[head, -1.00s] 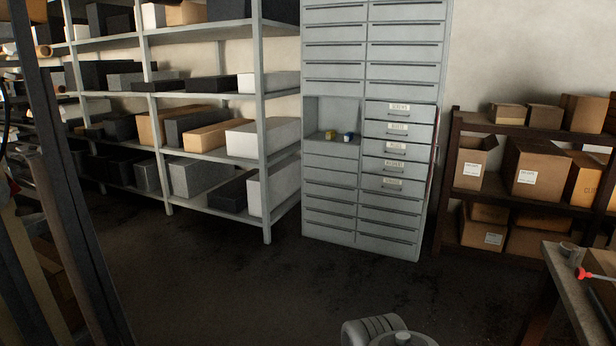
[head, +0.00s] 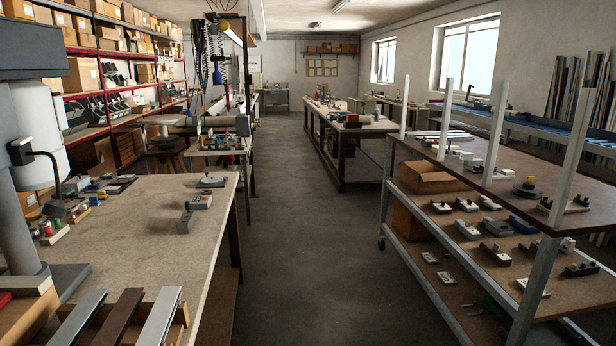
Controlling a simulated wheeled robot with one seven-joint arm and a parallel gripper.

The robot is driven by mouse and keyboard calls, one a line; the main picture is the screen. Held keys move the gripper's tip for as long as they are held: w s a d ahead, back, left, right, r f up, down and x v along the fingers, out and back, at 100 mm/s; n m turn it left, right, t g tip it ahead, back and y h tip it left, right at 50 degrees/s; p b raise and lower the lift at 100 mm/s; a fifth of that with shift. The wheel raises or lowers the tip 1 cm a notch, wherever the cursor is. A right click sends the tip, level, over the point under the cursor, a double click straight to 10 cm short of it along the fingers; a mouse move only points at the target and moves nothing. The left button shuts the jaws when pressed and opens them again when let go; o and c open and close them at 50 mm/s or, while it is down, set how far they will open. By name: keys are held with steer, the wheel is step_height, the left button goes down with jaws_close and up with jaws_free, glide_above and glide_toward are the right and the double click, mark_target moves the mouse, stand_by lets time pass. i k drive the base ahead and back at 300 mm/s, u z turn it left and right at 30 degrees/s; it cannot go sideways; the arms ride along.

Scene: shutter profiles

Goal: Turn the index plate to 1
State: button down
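I cannot make out for certain which thing is the index plate, and no numbers are legible. A flat, round grey piece with a small raised part (head: 211,181) lies near the far right corner of the left workbench (head: 140,225). A dark base with a yellow round top (head: 528,188) stands on the upper deck of the right-hand cart (head: 455,180). My gripper is not in view.
A grey machine with a column (head: 18,220) stands on the left workbench. Metal bars (head: 160,318) lie at its front edge. White posts (head: 497,130) rise from the cart. A clear floor aisle (head: 305,255) runs between bench and cart toward a long table (head: 345,130).

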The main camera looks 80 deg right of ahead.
mark_target(213, 180)
steer(key=z, duration=2.6)
steer(key=k, duration=0.6)
steer(key=z, duration=0.65)
steer(key=i, duration=3.85)
steer(key=u, duration=0.9)
steer(key=i, duration=1.3)
steer(key=u, duration=1.9)
steer(key=i, duration=1)
steer(key=u, duration=0.65)
